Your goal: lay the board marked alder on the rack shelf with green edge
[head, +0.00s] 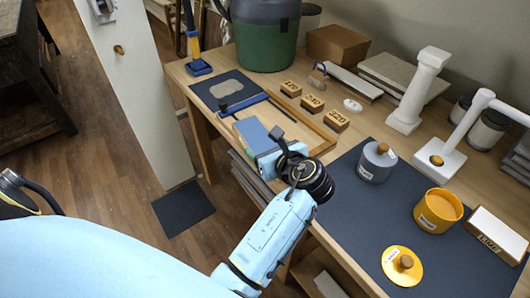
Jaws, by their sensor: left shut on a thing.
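The jaws' contact is partly hidden by the wrist. Flat edges of a rack (245,178) show below the bench front, mostly hidden. My right gripper is not in view.
A pale post (130,95) stands left; a dark mat (183,208) lies on the floor.

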